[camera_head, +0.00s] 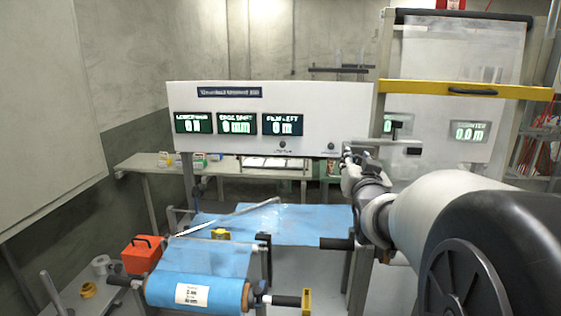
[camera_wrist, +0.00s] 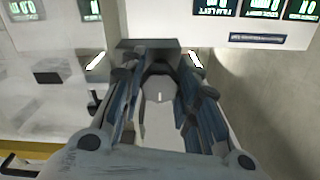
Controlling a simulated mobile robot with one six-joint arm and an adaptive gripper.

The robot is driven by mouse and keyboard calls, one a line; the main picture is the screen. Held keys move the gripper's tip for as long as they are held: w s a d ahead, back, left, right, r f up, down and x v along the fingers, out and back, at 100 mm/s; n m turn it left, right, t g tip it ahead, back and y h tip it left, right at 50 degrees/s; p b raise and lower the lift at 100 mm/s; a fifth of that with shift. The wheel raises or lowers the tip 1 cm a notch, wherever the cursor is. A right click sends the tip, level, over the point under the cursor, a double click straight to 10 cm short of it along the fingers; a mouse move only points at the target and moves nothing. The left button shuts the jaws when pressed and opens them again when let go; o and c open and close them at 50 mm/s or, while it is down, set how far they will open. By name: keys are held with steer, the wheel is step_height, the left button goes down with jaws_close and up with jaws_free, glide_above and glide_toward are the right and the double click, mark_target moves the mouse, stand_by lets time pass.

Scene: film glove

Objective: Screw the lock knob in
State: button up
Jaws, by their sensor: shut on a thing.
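My gripper (camera_head: 348,156) is in front of the lower right part of the white panel in the head view. In the wrist view my gripper (camera_wrist: 160,75) has its two blue-grey fingers closed in on a dark rounded piece, which I take to be the lock knob (camera_wrist: 158,68). A dark grey block (camera_wrist: 147,43) lies across just beyond the fingertips. In the head view the fingers hide the held piece, and its thread and seat cannot be made out.
The white panel (camera_head: 270,98) with lit displays stands close behind my gripper. A grey bar with a dark end (camera_head: 413,152) is just right of it. A yellow rail (camera_head: 465,90) crosses at right. A blue film roll (camera_head: 195,292) and a red box (camera_head: 142,254) are lower left.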

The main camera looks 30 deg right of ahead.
mark_target(357, 155)
stand_by(0.3)
steer(key=o, duration=1.1)
steer(key=shift+r, duration=0.1)
step_height(357, 155, up, 10)
steer(key=shift+f, duration=0.1)
